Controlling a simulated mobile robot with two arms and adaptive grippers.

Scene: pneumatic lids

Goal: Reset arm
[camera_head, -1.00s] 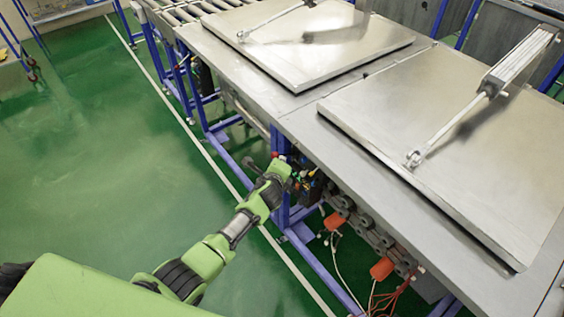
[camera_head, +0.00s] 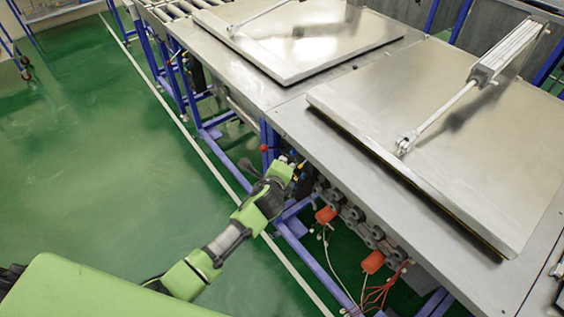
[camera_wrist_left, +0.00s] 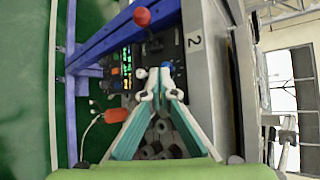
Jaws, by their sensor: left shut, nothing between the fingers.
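My left arm reaches in from the lower left, and its gripper (camera_head: 294,163) is by the side of the metal table, below the tabletop edge. In the left wrist view the two fingers (camera_wrist_left: 160,90) come together at their tips with nothing between them. A control panel (camera_wrist_left: 126,65) with lit digits and small levers lies beyond the fingertips. A red-knobbed lever (camera_head: 264,148) stands apart from the gripper; its knob also shows in the left wrist view (camera_wrist_left: 142,16). My right gripper is out of view.
The near metal lid (camera_head: 450,110) has a dark gap under its front edge; a far lid (camera_head: 300,38) lies beyond. Each has a cylinder rod attached. Blue frame legs (camera_head: 215,130), orange connectors (camera_head: 372,262) and loose cables are close by.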

